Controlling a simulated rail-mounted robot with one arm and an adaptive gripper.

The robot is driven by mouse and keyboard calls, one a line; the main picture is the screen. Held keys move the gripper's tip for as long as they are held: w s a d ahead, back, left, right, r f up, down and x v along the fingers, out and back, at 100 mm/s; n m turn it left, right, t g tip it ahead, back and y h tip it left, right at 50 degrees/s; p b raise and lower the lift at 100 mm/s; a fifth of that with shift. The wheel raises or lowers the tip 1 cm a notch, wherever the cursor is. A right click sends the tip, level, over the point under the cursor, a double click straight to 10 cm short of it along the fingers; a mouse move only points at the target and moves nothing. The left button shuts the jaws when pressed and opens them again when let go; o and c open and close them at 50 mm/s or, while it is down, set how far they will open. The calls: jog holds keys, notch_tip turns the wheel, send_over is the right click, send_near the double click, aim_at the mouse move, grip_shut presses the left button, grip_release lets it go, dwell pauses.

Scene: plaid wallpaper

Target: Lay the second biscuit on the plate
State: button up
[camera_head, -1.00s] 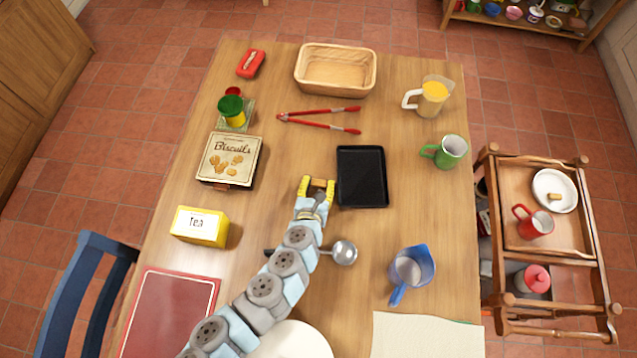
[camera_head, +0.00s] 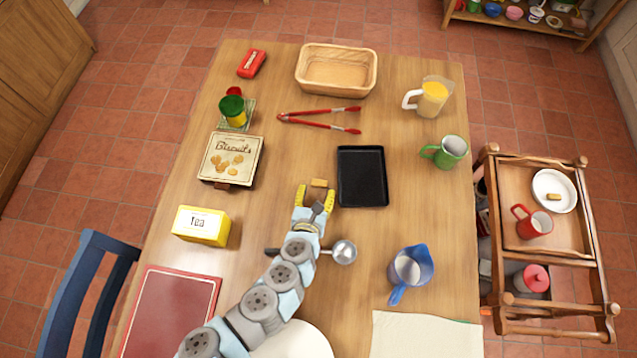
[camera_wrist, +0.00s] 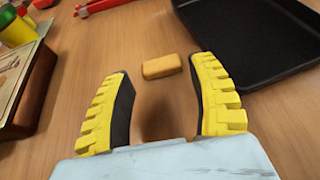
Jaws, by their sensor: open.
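A small tan biscuit (camera_head: 319,183) lies on the table just left of the black tray. It also shows in the wrist view (camera_wrist: 161,67). My gripper (camera_head: 316,190) is open and empty, its yellow fingers pointing at the biscuit. In the wrist view the biscuit lies around the level of the fingertips, nearer the right finger; I cannot tell whether it touches. A white plate (camera_head: 543,204) stands on the wooden trolley at the right, with another biscuit (camera_head: 554,197) on it.
The black tray (camera_head: 362,177) is close to the right of my gripper. The biscuit box (camera_head: 230,158) and tea box (camera_head: 201,225) are to the left. A ladle (camera_head: 343,252) lies near my arm.

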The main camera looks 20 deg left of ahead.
jog(key=p+v, duration=0.1)
jog(key=v, duration=0.6)
jog(key=shift+w+r+p, duration=0.15)
jog(key=shift+p, duration=0.2)
jog(key=shift+v, duration=0.8)
jog(key=shift+c, duration=0.3)
